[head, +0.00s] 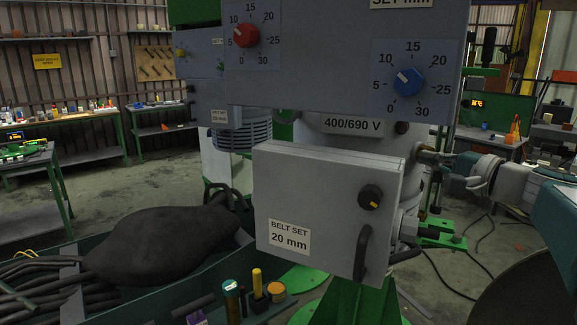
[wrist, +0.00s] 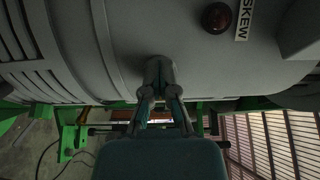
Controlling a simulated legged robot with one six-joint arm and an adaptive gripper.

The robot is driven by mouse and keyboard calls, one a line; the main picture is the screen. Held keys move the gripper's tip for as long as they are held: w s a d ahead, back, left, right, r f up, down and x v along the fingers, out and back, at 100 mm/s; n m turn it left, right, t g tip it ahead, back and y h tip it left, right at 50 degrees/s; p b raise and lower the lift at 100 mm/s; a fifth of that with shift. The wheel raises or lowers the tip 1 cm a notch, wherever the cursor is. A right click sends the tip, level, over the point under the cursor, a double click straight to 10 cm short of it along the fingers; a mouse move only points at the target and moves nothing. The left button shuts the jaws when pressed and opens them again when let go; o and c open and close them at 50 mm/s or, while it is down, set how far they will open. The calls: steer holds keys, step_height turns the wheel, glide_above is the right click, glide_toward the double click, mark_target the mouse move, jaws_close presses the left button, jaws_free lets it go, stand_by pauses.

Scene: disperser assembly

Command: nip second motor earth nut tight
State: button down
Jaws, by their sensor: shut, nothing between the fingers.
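My gripper (head: 428,152) reaches in from the right of the head view, its fingertips at the side of the grey motor (head: 340,142) that carries a 400/690 V plate. In the wrist view my gripper (wrist: 160,72) is shut and points at the curved grey motor housing (wrist: 125,35). The fingertips look to be at or against the housing; I cannot tell if they touch. I cannot make out the earth nut in either view; the fingers may cover it.
A grey box (head: 325,205) marked BELT SET 20 mm, with a knob and black handle, stands below left of my gripper. A dial panel (head: 330,50) hangs above. A tray edge (head: 145,310) with a dark bag (head: 165,245) is at lower left. Cables lie on the floor at right.

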steer(key=shift+a, duration=0.1)
steer(key=shift+s+a, duration=0.15)
steer(key=shift+s, duration=0.05)
steer(key=v, duration=0.6)
stand_by(0.4)
steer(key=shift+f+x, duration=0.15)
steer(key=shift+x, duration=1.35)
steer(key=shift+f+x, duration=0.1)
steer(key=shift+x, duration=1.45)
steer(key=shift+w+d, duration=0.15)
steer(key=shift+d, duration=0.2)
steer(key=shift+r, duration=0.25)
